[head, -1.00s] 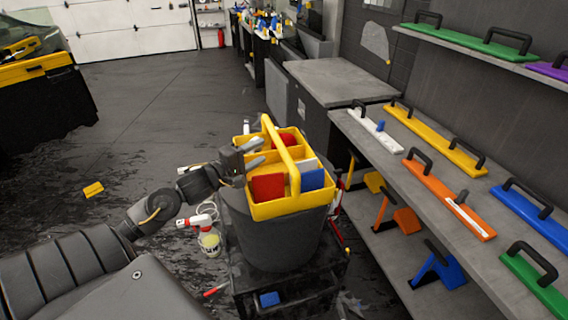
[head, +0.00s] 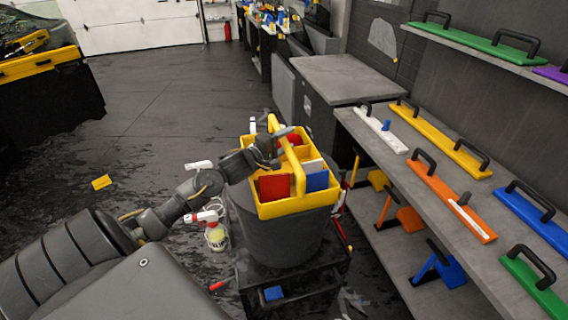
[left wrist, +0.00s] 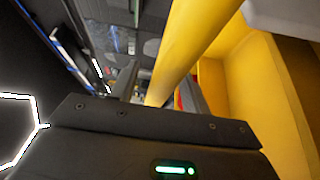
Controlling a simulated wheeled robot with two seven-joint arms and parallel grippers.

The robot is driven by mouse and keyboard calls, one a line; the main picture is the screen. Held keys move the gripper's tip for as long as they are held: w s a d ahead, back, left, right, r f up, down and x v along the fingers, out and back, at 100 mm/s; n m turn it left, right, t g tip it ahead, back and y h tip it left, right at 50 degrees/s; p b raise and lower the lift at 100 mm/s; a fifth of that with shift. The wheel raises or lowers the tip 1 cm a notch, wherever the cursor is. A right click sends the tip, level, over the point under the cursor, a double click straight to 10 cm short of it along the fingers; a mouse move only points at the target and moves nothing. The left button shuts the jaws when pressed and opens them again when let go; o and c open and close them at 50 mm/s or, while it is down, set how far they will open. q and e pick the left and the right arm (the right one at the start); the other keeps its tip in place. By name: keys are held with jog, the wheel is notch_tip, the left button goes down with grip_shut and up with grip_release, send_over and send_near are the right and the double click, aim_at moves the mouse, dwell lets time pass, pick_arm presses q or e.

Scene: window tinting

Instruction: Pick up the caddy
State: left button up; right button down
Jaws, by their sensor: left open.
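The yellow caddy (head: 297,207) sits on top of a dark grey bucket (head: 280,240) in the head view. It holds a red block (head: 273,187), a blue block (head: 317,181) and other items. Its arched handle (head: 285,152) runs over the middle. My left gripper (head: 279,140) is open at the handle's left side, near its upper part. In the left wrist view the handle (left wrist: 190,45) passes close in front of the gripper, with the caddy's yellow wall to the right. I cannot tell whether the fingers touch the handle. My right gripper is not in view.
The bucket stands on a low dark cart (head: 310,285). A grey shelf (head: 440,185) with coloured handled tools is close on the right. Spray bottles (head: 214,232) hang or stand left of the bucket. A yellow sponge (head: 102,182) lies on the open floor at left.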

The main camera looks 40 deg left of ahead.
pick_arm(q)
jog(key=shift+w+d, duration=0.1)
jog(key=shift+w, duration=0.4)
grip_shut()
dwell(1.0)
